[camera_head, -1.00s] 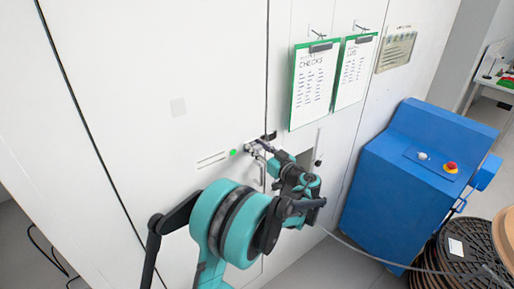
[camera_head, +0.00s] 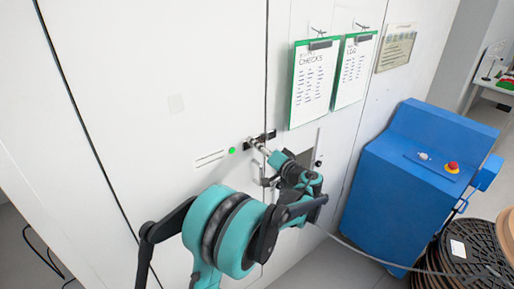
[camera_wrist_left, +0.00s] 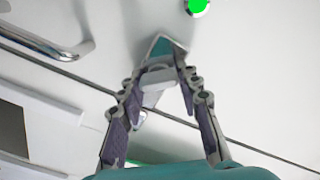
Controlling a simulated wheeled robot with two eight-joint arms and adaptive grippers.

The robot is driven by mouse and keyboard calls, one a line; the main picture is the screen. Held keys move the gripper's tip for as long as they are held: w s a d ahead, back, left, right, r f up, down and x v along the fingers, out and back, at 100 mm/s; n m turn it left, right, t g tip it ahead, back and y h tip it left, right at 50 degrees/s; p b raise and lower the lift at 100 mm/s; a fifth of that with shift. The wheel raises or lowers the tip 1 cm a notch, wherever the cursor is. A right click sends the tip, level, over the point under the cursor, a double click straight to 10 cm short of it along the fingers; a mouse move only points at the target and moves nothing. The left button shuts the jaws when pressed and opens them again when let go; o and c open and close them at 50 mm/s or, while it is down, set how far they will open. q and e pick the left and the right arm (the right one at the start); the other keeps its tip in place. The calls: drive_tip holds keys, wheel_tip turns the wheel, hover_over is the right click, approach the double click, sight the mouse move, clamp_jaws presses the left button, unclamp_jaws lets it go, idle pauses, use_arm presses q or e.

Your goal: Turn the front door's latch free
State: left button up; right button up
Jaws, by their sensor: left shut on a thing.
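The front door (camera_head: 170,140) is a tall white panel, standing shut along a vertical seam. Its latch (camera_head: 253,142) is a small grey metal piece on a dark mount at the seam, right of a green light (camera_head: 232,150). My left gripper (camera_head: 262,149) is at the latch, its fingers partly hidden by the wrist. In the left wrist view the fingers (camera_wrist_left: 160,82) are shut on the grey latch (camera_wrist_left: 158,74), which sits between the tips. The latch's exact angle is hard to tell. My right gripper is not in view.
A metal bar handle (camera_wrist_left: 55,45) is close to the latch. Two green clipboards (camera_head: 313,85) hang to the upper right. A blue machine (camera_head: 405,185) with a red button (camera_head: 452,167) and stacked dark reels (camera_head: 465,250) stand right. A grey cable crosses the floor area.

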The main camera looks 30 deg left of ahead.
use_arm(q)
drive_tip(key=m, duration=0.4)
drive_tip(key=shift+w+f+m+b, duration=0.1)
drive_tip(key=shift+m+b, duration=0.2)
drive_tip(key=shift+b, duration=0.05)
drive_tip(key=shift+m, duration=1.9)
drive_tip(key=o, duration=1.2)
drive_tip(key=shift+c, duration=0.2)
drive_tip(key=v, duration=1.2)
